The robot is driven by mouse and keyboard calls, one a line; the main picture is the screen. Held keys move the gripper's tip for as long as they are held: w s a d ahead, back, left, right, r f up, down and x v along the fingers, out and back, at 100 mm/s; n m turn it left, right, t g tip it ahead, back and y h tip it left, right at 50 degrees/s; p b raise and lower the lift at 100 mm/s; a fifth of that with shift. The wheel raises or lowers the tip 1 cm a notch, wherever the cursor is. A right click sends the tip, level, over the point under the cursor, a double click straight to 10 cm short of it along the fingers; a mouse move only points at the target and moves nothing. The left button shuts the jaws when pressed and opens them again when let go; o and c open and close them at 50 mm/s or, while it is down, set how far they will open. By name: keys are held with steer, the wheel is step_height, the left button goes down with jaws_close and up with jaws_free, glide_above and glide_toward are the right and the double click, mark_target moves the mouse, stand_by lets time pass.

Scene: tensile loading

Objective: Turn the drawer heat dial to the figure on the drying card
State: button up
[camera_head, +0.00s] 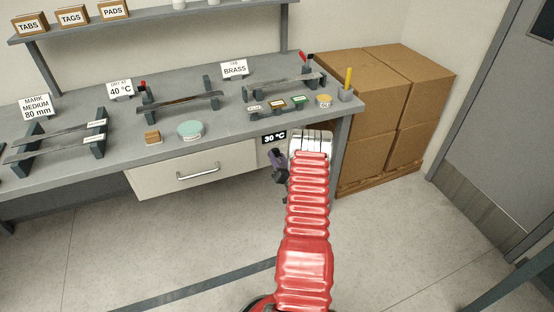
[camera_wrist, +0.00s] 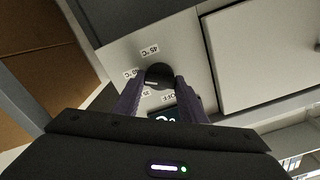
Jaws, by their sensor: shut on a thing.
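The drying card (camera_head: 121,88) on the bench reads "DRY AT 40 °C". The drawer heat display (camera_head: 274,137) beside the drawer reads 30 °C. The dark round heat dial (camera_wrist: 159,75) shows in the wrist view on a pale panel, with labels around it, including "45 °C" and "OFF"; others are partly covered. A short white mark shows on the dial's left part. My gripper (camera_wrist: 160,84) is shut on the dial, one purple finger on each side. In the head view my gripper (camera_head: 278,160) is at the panel below the display, and the dial is hidden.
The white drawer (camera_head: 195,168) with its bar handle is shut, left of the panel. The bench (camera_head: 222,118) bears racks with metal strips, cards and small tins. Cardboard boxes (camera_head: 370,100) stand on a pallet at right. The floor in front is clear.

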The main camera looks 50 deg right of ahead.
steer(key=shift+a+f, duration=0.25)
steer(key=shift+f, duration=0.15)
steer(key=o, duration=1.1)
steer(key=shift+d+r, duration=0.2)
steer(key=shift+r, duration=0.05)
steer(key=shift+c, duration=0.2)
steer(key=shift+s, duration=0.1)
steer(key=v, duration=1.3)
steer(key=shift+s+a, duration=0.2)
steer(key=shift+f, duration=0.1)
